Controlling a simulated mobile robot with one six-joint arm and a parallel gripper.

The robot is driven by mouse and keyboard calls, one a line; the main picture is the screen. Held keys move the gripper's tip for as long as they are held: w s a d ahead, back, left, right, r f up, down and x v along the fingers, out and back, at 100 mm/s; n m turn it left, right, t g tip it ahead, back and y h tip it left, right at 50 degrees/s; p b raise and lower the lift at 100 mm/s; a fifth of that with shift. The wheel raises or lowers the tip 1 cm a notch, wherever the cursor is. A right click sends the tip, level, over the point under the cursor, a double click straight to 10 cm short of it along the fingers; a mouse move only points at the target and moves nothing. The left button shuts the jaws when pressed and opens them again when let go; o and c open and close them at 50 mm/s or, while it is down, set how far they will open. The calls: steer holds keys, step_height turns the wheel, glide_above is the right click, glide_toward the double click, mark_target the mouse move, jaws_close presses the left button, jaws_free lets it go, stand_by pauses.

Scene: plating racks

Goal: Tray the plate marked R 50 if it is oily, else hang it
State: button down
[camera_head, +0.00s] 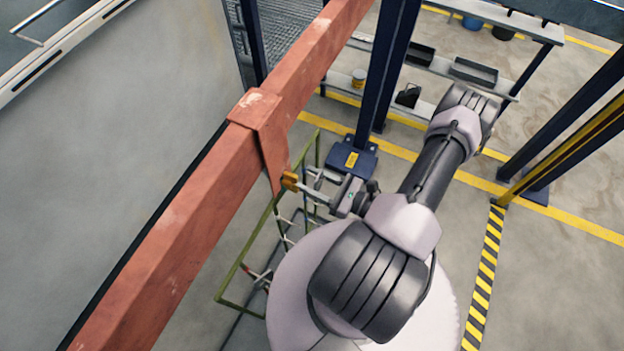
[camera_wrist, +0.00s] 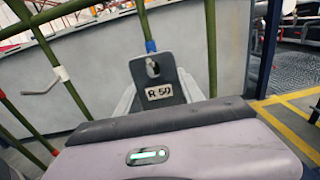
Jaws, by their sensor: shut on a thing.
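The plate marked R 50 (camera_wrist: 158,73) is a small grey plate with a hole near its top and a white label. It stands upright in the wrist view, and its lower part is hidden behind my gripper's body. My gripper (camera_wrist: 158,100) is shut on it, with pale fingers on either side. In the head view my gripper (camera_head: 316,187) is beside the green rack, near the red beam. The plate's visible face looks matte grey; I cannot tell whether it has oil on it. A green tube with a blue band (camera_wrist: 150,46) rises right behind the plate.
The green rack (camera_head: 232,285) has several hooks, one with a white band (camera_wrist: 62,73). Blue posts (camera_head: 385,75) and shelves with dark trays (camera_head: 473,71) stand behind. Open floor lies right.

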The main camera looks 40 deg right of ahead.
steer(key=c, duration=0.7)
jaws_free()
steer(key=shift+o, duration=0.2)
